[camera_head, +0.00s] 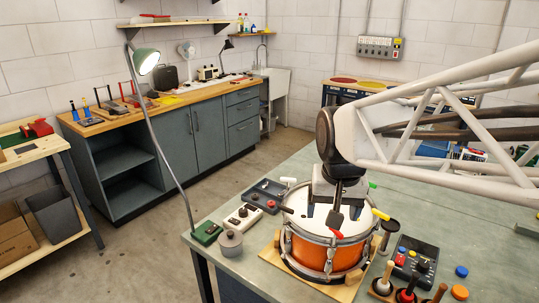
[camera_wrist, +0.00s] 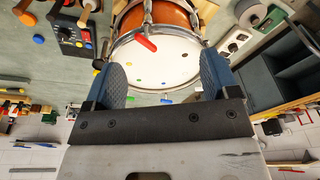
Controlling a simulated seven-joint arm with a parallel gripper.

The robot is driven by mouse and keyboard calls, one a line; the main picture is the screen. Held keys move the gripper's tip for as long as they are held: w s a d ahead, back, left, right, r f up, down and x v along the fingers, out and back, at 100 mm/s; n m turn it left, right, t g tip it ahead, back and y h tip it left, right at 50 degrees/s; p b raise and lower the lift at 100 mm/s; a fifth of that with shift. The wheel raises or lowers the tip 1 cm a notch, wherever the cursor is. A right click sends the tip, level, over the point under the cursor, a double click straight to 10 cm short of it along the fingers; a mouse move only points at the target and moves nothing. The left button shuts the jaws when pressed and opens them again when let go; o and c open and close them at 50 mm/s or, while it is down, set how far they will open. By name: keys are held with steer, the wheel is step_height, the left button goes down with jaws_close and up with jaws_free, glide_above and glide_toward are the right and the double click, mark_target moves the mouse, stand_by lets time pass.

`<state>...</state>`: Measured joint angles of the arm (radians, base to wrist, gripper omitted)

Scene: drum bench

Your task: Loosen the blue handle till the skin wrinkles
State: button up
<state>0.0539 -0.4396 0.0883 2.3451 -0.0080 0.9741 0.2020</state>
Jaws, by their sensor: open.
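An orange drum (camera_head: 322,258) with a white skin (camera_head: 312,222) and a metal rim stands on a wooden board (camera_head: 299,270). A red handle (camera_head: 332,233), a yellow handle (camera_head: 381,214) and a green handle (camera_head: 372,185) show around its rim. The red handle also shows in the wrist view (camera_wrist: 146,43). My gripper (camera_wrist: 162,78) is open and empty, above the drum. Small coloured spots show on the skin, and I see no clear wrinkles.
Right of the drum are a black control box (camera_head: 413,257), several upright wooden-handled tools and a blue disc (camera_head: 461,271). Left of it are a grey pot (camera_head: 230,241), a white switch box (camera_head: 243,216) and a dark tray (camera_head: 265,191). A lamp (camera_head: 146,62) rises at the bench's left edge.

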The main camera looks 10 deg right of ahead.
steer(key=w+d+f+m, duration=0.1)
steer(key=w+d, duration=0.3)
steer(key=w, duration=0.7)
steer(key=w+d+f+m+g, duration=0.1)
steer(key=w+d+m, duration=0.3)
steer(key=w, duration=0.7)
steer(key=w+d+f+m+g, duration=0.1)
steer(key=w+d+f+m, duration=0.1)
steer(key=w, duration=1)
steer(key=shift+d+f+m, duration=0.1)
steer(key=shift+d+m, duration=0.4)
steer(key=shift+d, duration=0.55)
steer(key=shift+f, duration=0.1)
steer(key=shift+f, duration=3.85)
steer(key=c, duration=0.9)
